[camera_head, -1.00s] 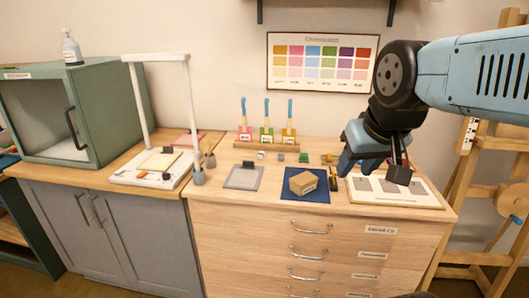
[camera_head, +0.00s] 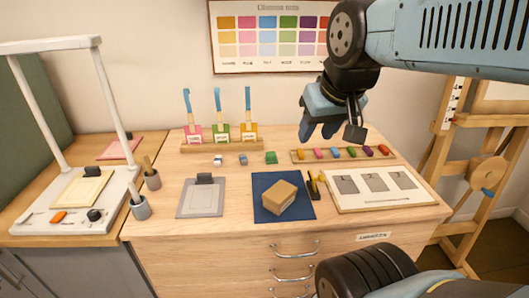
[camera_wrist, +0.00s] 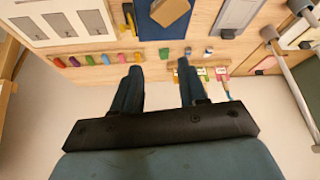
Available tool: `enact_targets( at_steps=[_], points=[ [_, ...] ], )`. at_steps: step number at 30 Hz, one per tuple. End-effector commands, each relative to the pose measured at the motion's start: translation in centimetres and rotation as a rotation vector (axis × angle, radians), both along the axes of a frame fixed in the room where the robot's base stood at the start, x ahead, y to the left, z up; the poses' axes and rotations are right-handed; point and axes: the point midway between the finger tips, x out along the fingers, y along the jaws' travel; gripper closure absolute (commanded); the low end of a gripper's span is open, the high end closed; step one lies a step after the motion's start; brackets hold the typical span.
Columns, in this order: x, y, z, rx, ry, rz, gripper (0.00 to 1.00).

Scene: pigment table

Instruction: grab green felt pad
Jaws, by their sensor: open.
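A small green block-like piece (camera_head: 271,157), which looks like the green felt pad, lies on the wooden tabletop behind the blue mat. In the wrist view the green piece (camera_wrist: 164,53) shows just beyond and between my fingertips. My gripper (camera_head: 319,130) is open and empty, above the back of the table, up and to the right of the green piece in the head view. In the wrist view both fingers of my gripper (camera_wrist: 159,68) are spread apart with nothing between them.
Small grey and white pieces (camera_head: 217,160) lie left of the green piece. A rack of colored sticks (camera_head: 296,159) lies to its right. Behind stands a holder with colored brushes (camera_head: 205,147). In front, a tan box (camera_head: 280,197) sits on the blue mat (camera_head: 264,181).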

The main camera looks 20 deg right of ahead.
Motion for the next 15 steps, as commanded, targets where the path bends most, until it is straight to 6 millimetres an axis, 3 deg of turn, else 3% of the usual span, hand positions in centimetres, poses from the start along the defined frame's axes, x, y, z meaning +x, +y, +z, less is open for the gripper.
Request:
enact_targets(
  at_steps=[5,11,15],
  points=[
    [0.0,0.0,0.0,0.000,0.000,0.000,0.56],
    [0.8,-0.1,-0.2,-0.015,0.028,0.035,0.36],
    [2.7,-0.9,-1.1,-0.059,0.096,0.119,0.24]
  ],
)
